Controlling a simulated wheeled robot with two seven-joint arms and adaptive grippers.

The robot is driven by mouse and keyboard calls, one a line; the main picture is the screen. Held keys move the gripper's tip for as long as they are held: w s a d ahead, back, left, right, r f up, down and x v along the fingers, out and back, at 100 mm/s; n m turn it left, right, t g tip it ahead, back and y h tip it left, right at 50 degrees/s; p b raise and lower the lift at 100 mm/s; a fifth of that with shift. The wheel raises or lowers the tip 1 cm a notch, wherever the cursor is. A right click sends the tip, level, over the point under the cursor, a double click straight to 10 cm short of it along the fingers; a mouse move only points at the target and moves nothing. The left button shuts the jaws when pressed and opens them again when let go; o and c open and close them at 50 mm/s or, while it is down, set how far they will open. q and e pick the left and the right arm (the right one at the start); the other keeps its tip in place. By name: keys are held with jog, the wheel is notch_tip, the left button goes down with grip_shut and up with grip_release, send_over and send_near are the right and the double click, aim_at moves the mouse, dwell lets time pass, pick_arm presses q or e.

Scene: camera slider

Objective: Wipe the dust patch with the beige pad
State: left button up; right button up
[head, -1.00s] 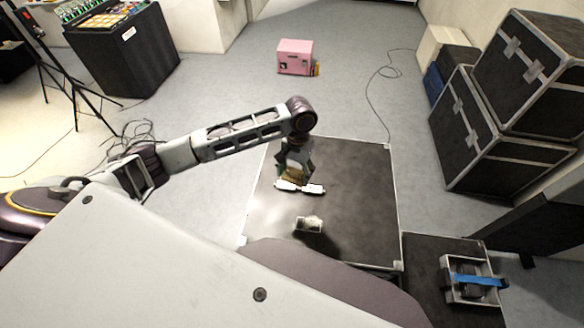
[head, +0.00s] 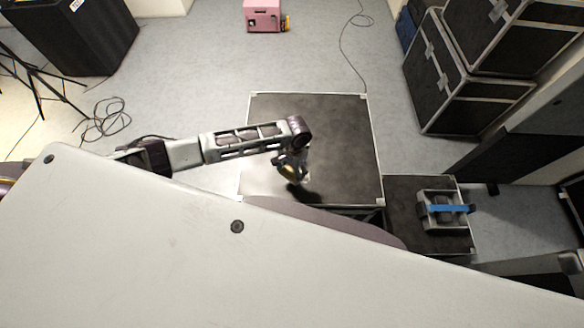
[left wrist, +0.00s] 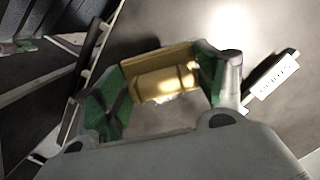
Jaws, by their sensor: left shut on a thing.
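My left gripper (head: 292,172) is low over the near part of the dark table top (head: 335,125). In the left wrist view, the green-lined fingers of my left gripper (left wrist: 160,95) are shut on the beige pad (left wrist: 165,82). The pad is a yellowish-beige block between the fingertips. Whether it touches the surface I cannot tell. The head view shows only a small yellowish bit at the gripper. I cannot make out the dust patch with certainty; pale glare lies on the table's left side. My right gripper is not in view.
A lower dark stand at the right holds a grey frame with a blue strap (head: 450,209). Black cases (head: 455,85) stand at the upper right. A pink box (head: 263,14) is on the floor behind. The table's far part is clear.

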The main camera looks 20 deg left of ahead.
pick_arm(q)
jog(key=shift+w+a+f+m, duration=0.25)
jog(key=shift+w+f+m, duration=0.2)
jog(key=shift+w+m, duration=0.2)
jog(key=shift+w+d+f+m, duration=0.1)
jog(key=shift+w+d+m, duration=0.3)
jog(key=shift+m, duration=0.45)
jog(key=shift+w+m, duration=0.1)
jog(key=shift+m, duration=0.3)
jog(key=shift+f+b, duration=1.05)
jog(key=shift+f, duration=1.05)
jog(key=shift+a+f+b, duration=0.1)
jog(key=shift+f+b, duration=0.35)
jog(key=shift+f, duration=0.5)
jog(key=shift+w+d+r, duration=0.1)
jog(key=shift+w+d, duration=0.2)
jog(key=shift+d, duration=0.7)
jog(key=shift+w+d+r, duration=0.1)
jog(key=shift+w+d, duration=0.15)
jog(key=shift+d, duration=0.7)
